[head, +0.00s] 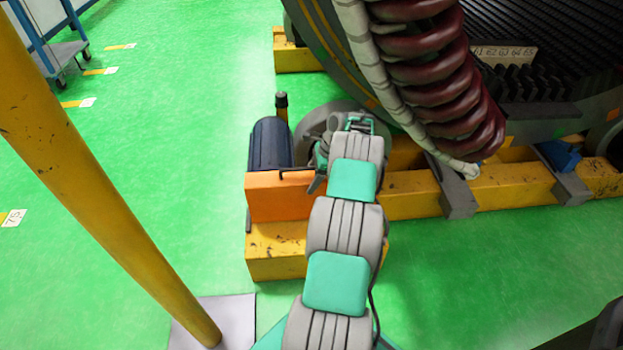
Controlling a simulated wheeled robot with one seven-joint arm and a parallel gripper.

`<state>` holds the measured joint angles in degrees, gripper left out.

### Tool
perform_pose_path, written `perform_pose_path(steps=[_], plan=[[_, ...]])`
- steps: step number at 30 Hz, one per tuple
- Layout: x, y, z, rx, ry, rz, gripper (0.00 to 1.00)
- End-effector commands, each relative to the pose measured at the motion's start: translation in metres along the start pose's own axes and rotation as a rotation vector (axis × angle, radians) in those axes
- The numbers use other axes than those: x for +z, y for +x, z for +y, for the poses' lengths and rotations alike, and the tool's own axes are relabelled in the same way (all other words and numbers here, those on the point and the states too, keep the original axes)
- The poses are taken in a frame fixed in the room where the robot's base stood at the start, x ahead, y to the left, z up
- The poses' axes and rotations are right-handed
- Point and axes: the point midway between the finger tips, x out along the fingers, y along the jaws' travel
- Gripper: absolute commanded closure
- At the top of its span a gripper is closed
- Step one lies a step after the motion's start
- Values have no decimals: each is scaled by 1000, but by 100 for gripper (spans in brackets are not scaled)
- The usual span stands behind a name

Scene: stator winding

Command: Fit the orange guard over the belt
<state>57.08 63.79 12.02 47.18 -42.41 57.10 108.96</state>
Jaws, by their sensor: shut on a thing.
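The orange guard (278,197) is a box shape on or just above the near end of the yellow base (275,255), in front of a dark blue motor (270,143). A dark handle (296,173) shows at its top edge. My gripper (316,180) is at the guard's upper right, shut on the guard at this handle; my arm hides most of the fingers. The belt is not visible; the guard and my arm cover that area. I cannot tell whether the guard is fully seated.
A large grey ring with dark red coils (430,70) rises close to the right of my arm. A slanted yellow post (95,180) stands at left on a grey plate. A blue cart (50,45) is far left. Green floor between is clear.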

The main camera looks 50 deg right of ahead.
Motion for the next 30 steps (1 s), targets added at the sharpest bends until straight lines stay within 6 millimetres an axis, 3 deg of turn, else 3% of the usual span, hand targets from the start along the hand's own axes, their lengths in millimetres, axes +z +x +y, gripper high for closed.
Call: perform_pose_path(steps=[30], plan=[[-4, 9, -2, -3, -2, 1, 89]])
